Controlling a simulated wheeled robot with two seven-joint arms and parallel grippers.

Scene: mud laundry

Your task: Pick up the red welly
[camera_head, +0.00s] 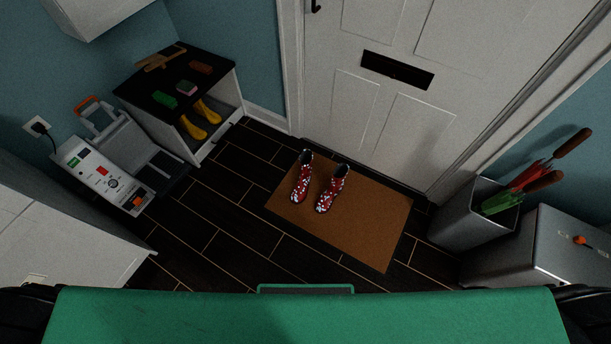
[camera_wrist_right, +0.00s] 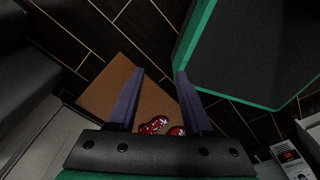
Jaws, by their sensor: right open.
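A pair of red wellies with white spots stands upright on the brown doormat (camera_head: 365,225) in front of the door. The left one (camera_head: 302,180) and the right one (camera_head: 331,190) stand close together, toes toward me. In the right wrist view, the wellies (camera_wrist_right: 154,125) show small at the bottom, partly hidden behind my gripper, with the mat (camera_wrist_right: 108,95) around them. My right gripper (camera_wrist_right: 160,72) is open and empty, its two purple fingers apart, well away from the wellies. It does not show in the head view. My left gripper is in neither view.
A black-topped bench (camera_head: 150,88) with yellow wellies (camera_head: 200,118) on its shelf stands at the left. A grey umbrella bin (camera_head: 468,215) and a metal box (camera_head: 570,245) stand at the right. Dark floor (camera_head: 225,225) around the mat is clear.

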